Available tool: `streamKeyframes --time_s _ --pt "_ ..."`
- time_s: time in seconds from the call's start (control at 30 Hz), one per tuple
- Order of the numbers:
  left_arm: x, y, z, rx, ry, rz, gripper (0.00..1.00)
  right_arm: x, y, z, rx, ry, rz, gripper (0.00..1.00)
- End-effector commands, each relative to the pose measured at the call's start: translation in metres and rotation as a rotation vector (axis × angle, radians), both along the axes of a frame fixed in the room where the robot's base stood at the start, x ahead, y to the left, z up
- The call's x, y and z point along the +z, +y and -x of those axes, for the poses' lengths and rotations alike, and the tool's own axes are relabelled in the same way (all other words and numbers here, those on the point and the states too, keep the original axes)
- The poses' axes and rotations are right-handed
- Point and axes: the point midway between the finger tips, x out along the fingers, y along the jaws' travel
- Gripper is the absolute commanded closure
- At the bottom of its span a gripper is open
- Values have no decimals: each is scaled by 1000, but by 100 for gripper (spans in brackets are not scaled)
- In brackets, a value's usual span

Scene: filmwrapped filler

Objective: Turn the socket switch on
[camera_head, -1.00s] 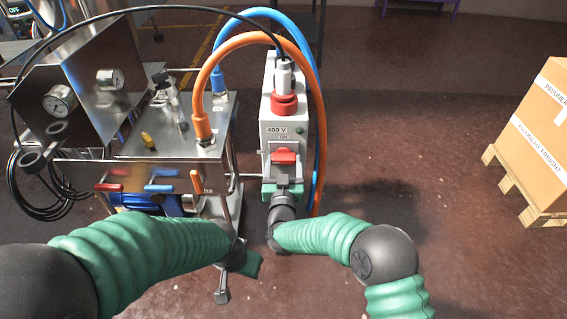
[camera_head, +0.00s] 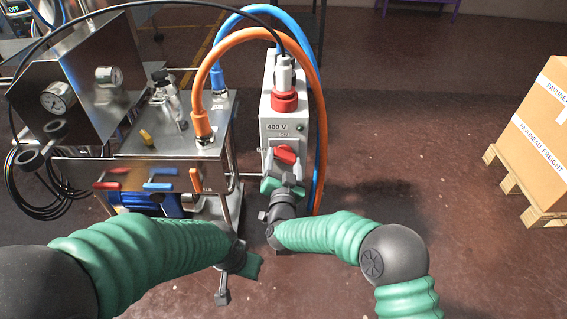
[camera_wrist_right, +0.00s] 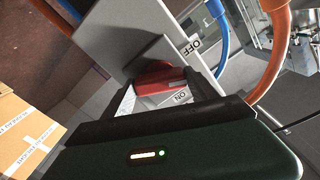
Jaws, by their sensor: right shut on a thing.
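The socket box (camera_head: 289,133) is a tall grey unit marked 400 V, with a red plug socket (camera_head: 284,102) on top and a red rotary switch (camera_head: 286,153) low on its front. The switch now sits tilted, its right side lower. My right gripper (camera_head: 285,172) is at the switch, rolled to one side. In the wrist view the right gripper (camera_wrist_right: 166,84) is shut on the red switch handle (camera_wrist_right: 158,74), between the OFF label (camera_wrist_right: 190,50) and the ON label (camera_wrist_right: 181,96). My left gripper (camera_head: 246,264) hangs low in front of the steel machine; its jaws are unclear.
A steel machine (camera_head: 150,135) with gauges and coloured levers stands left of the box. Orange (camera_head: 320,120) and blue (camera_head: 315,190) hoses arch close around the box. A carton (camera_head: 540,120) on a pallet stands at right. Floor between is clear.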

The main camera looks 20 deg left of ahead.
Motion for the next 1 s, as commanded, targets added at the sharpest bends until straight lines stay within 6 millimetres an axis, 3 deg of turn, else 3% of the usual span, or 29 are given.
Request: streamKeyframes --time_s 1.0 --pt "-46 0 0 0 0 0 64 -6 0 1 -2 262 -884 73"
